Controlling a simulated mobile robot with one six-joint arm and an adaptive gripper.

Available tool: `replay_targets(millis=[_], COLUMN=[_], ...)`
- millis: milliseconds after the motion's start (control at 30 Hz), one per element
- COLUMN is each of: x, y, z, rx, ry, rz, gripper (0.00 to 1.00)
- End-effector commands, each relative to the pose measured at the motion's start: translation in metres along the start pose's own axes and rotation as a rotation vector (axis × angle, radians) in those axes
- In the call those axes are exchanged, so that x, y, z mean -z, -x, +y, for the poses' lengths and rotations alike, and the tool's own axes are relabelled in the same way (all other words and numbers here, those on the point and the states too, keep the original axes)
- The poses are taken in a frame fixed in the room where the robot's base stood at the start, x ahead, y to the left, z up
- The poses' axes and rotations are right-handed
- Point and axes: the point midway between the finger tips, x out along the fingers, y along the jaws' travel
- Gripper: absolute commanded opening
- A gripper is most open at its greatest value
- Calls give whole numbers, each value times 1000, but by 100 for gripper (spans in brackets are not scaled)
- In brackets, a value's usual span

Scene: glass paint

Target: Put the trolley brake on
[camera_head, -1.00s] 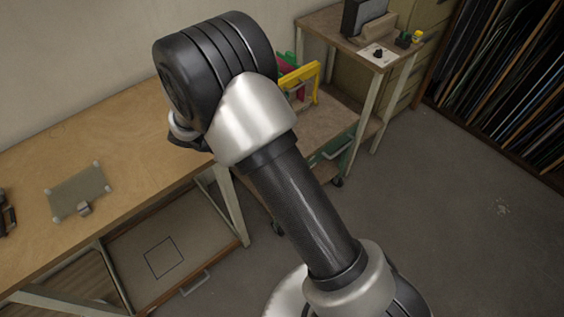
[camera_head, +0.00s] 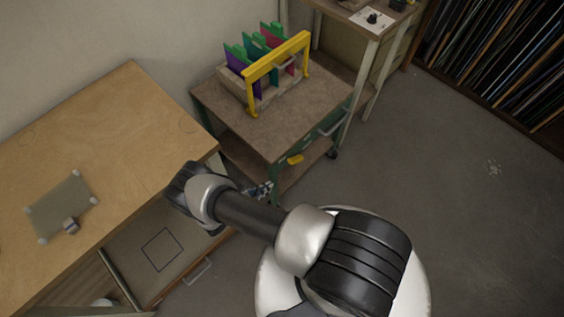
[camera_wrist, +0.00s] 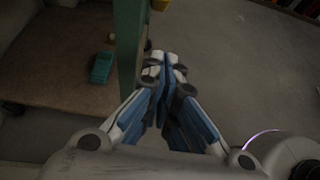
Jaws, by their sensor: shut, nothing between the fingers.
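The trolley (camera_head: 300,122) has a brown top and a green frame. It stands between the wooden table and the back-right stand. A small yellow part (camera_head: 295,160), perhaps the brake lever, is on its near side below the top; a bit of yellow (camera_wrist: 160,4) also shows at the top edge of the wrist view. My gripper (camera_head: 263,187) is low by the trolley's near corner, left of and below the yellow part. In the wrist view, my gripper (camera_wrist: 162,63) is shut and empty, its tips beside the trolley's green leg (camera_wrist: 130,45). I cannot tell if they touch.
A rack with a yellow handle (camera_head: 277,60) and coloured panels stands on the trolley. A teal block (camera_wrist: 101,67) lies on its lower shelf. The wooden table (camera_head: 110,130) with an open drawer (camera_head: 135,255) is at left. The floor (camera_head: 440,180) at right is clear.

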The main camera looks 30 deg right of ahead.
Motion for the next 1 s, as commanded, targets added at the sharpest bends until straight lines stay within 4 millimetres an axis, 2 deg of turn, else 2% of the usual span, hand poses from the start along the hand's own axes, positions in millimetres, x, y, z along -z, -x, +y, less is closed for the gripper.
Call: replay_targets(millis=[100,267,700,800,1000], x=[9,10,8,-12,-28], y=[-7,-23,-111,-111,-115], z=[-8,-8,-7,-5,-5], rx=[-16,-14,-13,-15,-16], ry=[27,28,25,26,29], rz=[-8,-8,-8,-8,-7], gripper=[0,0,0,0,0])
